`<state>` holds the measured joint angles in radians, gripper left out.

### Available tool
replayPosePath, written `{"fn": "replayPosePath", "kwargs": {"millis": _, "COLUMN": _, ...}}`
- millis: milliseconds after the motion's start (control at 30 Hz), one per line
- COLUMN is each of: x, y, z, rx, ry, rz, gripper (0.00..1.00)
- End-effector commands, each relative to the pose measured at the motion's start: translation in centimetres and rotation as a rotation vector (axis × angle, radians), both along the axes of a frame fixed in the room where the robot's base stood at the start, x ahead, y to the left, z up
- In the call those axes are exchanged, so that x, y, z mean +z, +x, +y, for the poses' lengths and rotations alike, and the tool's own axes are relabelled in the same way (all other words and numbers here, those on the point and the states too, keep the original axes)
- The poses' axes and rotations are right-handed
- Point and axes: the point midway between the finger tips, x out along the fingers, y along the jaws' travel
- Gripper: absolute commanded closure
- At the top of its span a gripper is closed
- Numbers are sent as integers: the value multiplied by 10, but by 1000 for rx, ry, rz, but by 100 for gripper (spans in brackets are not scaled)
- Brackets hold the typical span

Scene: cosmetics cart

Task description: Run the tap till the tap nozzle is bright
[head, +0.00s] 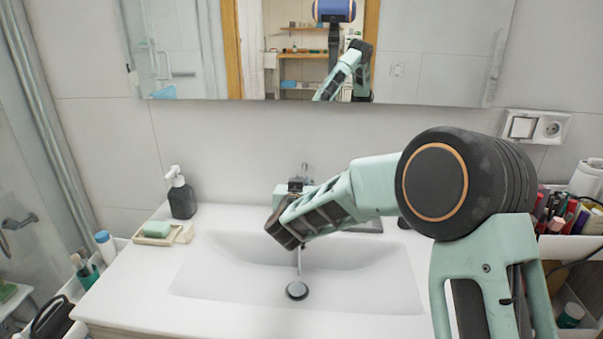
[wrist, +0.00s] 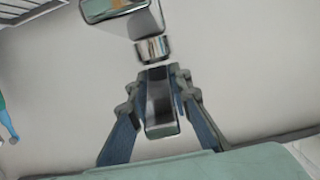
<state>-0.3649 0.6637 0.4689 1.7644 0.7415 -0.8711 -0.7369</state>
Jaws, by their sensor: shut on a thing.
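The white sink basin (head: 375,285) lies in front of me in the head view, with a round drain plug (head: 297,290) in its middle. My forearm and wrist cover most of the tap there. A thin pale line, like a water stream (head: 299,262), runs down toward the drain. In the wrist view my gripper (wrist: 158,82) is shut on a dark, shiny metal bar, which looks like the tap handle (wrist: 161,118). Beyond the fingertips are a shiny metal collar (wrist: 152,48) and a larger metal block (wrist: 112,8) of the tap. I cannot tell which part is the nozzle.
A dark soap dispenser (head: 182,198) and a soap dish (head: 158,236) with green soap stand left of the basin. A bin of cosmetics (head: 565,245) is at the right. A mirror (head: 440,50) hangs behind. The space above the basin's left side is clear.

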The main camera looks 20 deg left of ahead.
Motion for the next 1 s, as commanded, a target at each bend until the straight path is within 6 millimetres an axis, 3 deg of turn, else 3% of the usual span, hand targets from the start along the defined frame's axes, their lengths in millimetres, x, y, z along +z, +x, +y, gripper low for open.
{"fn": "replayPosePath", "kwargs": {"millis": 33, "x": 6, "y": 1, "z": 0, "rx": -1, "ry": -4, "rz": 12, "gripper": 100}}
{"fn": "replayPosePath", "kwargs": {"millis": 567, "x": 2, "y": 1, "z": -1, "rx": -1, "ry": -10, "rz": 47, "gripper": 100}}
{"fn": "replayPosePath", "kwargs": {"millis": 600, "x": 2, "y": 1, "z": -1, "rx": -1, "ry": -10, "rz": 47, "gripper": 79}}
{"fn": "replayPosePath", "kwargs": {"millis": 733, "x": 2, "y": 1, "z": 0, "rx": -1, "ry": -10, "rz": 47, "gripper": 64}}
{"fn": "replayPosePath", "kwargs": {"millis": 1000, "x": 2, "y": 0, "z": 0, "rx": 0, "ry": -10, "rz": 47, "gripper": 64}}
